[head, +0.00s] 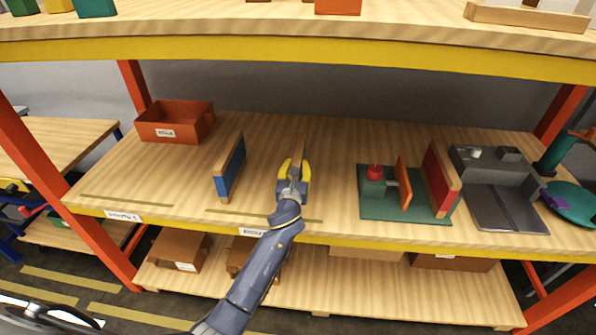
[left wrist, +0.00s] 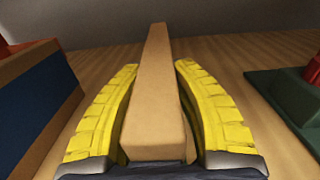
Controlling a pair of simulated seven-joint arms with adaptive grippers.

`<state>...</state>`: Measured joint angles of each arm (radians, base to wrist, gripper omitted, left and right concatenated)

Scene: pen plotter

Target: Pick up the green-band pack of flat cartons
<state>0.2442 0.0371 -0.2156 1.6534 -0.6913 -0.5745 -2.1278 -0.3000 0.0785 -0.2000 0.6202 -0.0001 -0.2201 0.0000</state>
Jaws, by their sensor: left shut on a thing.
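A narrow tan pack (head: 300,147) stands on edge on the middle shelf. Its upper edge runs away between the fingers in the left wrist view (left wrist: 157,85). No band colour shows on it; its sides are hidden by the fingers or seen too edge-on. My left gripper (head: 293,172), with yellow fingers, is shut on this pack, one finger on each side. A blue-band pack (head: 230,168) stands to its left, and a red-band pack (head: 440,180) stands to its right. My right gripper is not in view.
An orange-brown bin (head: 175,122) stands at the back left. A green base with a red knob and orange plate (head: 375,206) lies between the held pack and the red-band pack. A grey tray unit (head: 500,205) is farther right. The upper shelf's yellow beam (head: 300,52) crosses above.

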